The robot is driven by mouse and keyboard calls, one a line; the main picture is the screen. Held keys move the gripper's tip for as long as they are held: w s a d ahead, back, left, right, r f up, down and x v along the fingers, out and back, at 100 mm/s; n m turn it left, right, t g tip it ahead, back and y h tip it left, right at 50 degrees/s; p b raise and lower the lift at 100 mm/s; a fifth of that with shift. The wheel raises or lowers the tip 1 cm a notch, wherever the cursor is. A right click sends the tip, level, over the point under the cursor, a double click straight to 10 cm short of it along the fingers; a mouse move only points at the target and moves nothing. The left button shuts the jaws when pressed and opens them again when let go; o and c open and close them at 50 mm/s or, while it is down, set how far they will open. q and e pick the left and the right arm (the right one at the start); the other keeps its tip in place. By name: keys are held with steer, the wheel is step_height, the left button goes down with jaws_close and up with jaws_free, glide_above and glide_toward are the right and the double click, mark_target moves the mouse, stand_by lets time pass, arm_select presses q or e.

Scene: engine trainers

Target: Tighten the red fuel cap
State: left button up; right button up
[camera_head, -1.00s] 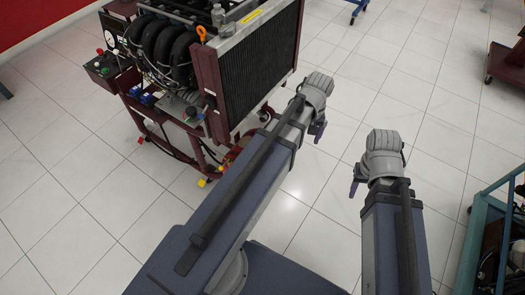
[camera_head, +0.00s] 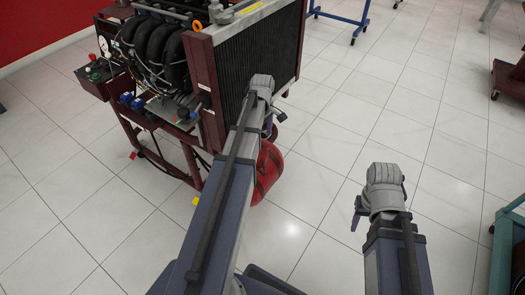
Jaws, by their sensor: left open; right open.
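A red rounded tank (camera_head: 268,172) sits low beside the engine stand, partly hidden behind my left arm. I cannot make out a red fuel cap on it. My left gripper (camera_head: 270,122) hangs at the end of my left arm, in front of the radiator and above the tank; it is open and mostly hidden by the wrist. My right gripper (camera_head: 357,213) is open and empty over bare floor, to the right of the tank and apart from it.
The engine trainer stand (camera_head: 190,150) carries a black-finned radiator (camera_head: 262,60) and a control box (camera_head: 100,78). A blue-legged frame (camera_head: 340,18) stands at the back. A teal cart (camera_head: 508,245) is at the right edge. The tiled floor between is clear.

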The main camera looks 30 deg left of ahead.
mark_target(263, 151)
arm_select(q)
step_height(263, 151, down, 8)
steer(key=b, duration=0.7)
steer(key=shift+r, duration=0.25)
steer(key=c, duration=1.1)
steer(key=shift+c, duration=0.2)
